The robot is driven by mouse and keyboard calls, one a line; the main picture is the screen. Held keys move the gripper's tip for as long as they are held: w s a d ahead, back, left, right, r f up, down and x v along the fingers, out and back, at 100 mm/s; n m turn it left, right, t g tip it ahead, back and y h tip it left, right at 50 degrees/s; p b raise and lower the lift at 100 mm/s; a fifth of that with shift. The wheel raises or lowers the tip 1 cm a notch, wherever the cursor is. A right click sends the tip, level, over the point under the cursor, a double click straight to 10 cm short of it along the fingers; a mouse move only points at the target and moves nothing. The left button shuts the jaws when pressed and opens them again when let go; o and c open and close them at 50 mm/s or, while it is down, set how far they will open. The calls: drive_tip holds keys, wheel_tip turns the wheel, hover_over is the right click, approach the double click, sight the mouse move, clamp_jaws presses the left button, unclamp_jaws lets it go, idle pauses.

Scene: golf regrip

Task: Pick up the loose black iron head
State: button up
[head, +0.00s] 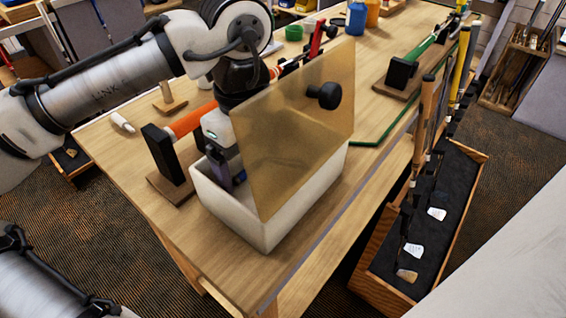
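My gripper (226,177) points down into the white box (225,214) on the workbench, near the box's left wall. Its white wrist and part of the dark fingers show at the left edge of a tilted amber see-through panel (290,145). The panel and the box wall hide the fingertips, so I cannot tell whether they are open or hold anything. I cannot make out a loose black iron head. The inside of the box is mostly hidden from this view.
The amber panel with its black knob (324,96) rises over the box. A clamp block (162,153) with an orange shaft stands left of the box. A wooden rack (373,288) of clubs stands right of the workbench (160,215). The front bench corner is clear.

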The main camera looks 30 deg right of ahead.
drive_tip(key=shift+c, duration=0.3)
drive_tip(key=c, duration=1.4)
drive_tip(key=shift+o, duration=0.2)
drive_tip(key=shift+r, duration=0.2)
